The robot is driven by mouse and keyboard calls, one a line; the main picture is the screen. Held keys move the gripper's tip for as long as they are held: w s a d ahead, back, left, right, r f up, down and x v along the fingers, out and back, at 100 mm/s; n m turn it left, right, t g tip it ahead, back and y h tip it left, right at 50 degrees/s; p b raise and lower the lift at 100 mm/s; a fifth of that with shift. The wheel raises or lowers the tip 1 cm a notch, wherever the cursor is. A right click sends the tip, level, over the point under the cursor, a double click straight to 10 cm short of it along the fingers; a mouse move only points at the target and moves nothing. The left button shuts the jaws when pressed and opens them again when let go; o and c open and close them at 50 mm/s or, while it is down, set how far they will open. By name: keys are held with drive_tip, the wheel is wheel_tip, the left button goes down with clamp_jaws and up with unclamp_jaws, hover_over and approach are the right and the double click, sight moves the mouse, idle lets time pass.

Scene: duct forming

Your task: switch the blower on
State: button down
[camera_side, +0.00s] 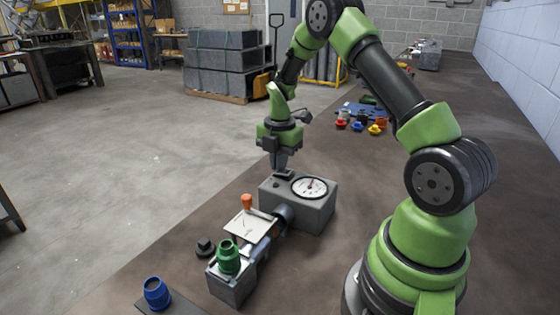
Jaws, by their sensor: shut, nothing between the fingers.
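The grey box with a round white dial (309,187) on its top, which looks like the blower unit (312,215), stands on the brown bench. A small dark part, perhaps its switch (276,184), sits on the box top left of the dial. My gripper (280,171) points down over the left part of the box, close to that dark part. Its fingers are shut with nothing between them. I cannot tell whether the fingertips touch the box, or which way the switch is set.
A duct rig with an orange knob (247,202) and a green fitting (229,257) runs from the box toward the front. A black knob (205,247) and a blue fitting (157,293) stand left of it. Colored fittings (375,128) lie behind on the bench.

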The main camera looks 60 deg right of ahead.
sight(286, 171)
drive_tip(key=shift+s+f, duration=0.15)
drive_tip(key=shift+s, duration=0.1)
drive_tip(key=shift+s+r, duration=0.25)
drive_tip(key=shift+s, duration=0.4)
drive_tip(key=shift+r, duration=0.15)
wheel_tip(286, 171, up, 14)
idle(0.3)
drive_tip(key=shift+s, duration=0.1)
drive_tip(key=shift+w+a, duration=0.2)
drive_tip(key=shift+w, duration=0.55)
drive_tip(key=shift+f, duration=0.2)
wheel_tip(286, 171, down, 14)
drive_tip(key=shift+w, duration=0.15)
